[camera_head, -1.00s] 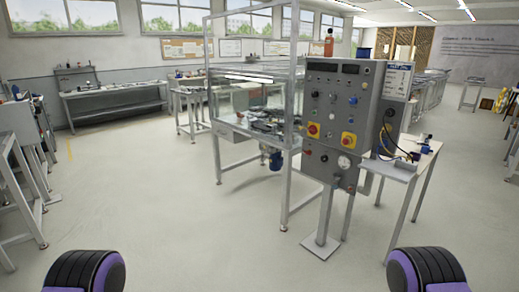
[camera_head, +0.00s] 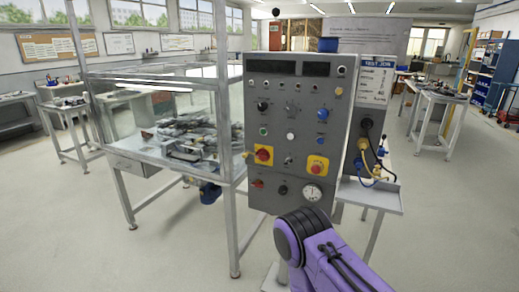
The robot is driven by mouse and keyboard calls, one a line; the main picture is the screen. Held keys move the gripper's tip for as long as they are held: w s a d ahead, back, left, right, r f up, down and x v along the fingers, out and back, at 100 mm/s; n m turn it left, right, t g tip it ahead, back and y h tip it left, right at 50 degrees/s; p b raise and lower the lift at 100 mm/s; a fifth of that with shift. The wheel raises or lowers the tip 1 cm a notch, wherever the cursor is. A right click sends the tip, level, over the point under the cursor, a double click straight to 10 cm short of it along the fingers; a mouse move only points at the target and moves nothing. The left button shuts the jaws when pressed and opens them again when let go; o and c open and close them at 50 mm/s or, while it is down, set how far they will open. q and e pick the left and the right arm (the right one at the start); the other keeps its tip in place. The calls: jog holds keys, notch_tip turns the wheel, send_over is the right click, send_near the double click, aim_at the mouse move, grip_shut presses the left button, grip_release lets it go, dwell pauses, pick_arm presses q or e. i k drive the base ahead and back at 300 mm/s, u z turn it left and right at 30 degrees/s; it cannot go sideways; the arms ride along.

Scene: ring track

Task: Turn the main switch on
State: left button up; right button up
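The grey control panel (camera_head: 300,120) stands upright close in front of me, right of the picture's middle. It carries a red rotary switch on a yellow plate (camera_head: 264,155) at the left and a red knob on a yellow plate (camera_head: 317,166) at the right. A small red knob (camera_head: 258,184) sits lower left. No readable label shows which one is the main switch, and their settings are too small to tell. A purple and black link of my arm rises from the lower right before the panel's bottom edge. Neither gripper's fingers show.
A glass-walled test bench (camera_head: 170,125) on a metal frame stands left of the panel. A small side table (camera_head: 372,195) with a gauge, hoses and cables adjoins it at the right. Free floor (camera_head: 70,235) lies at the left front and right.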

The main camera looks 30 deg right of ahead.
aim_at(262, 154)
jog(key=z, duration=0.55)
jog(key=i, duration=1.5)
jog(key=z, duration=0.6)
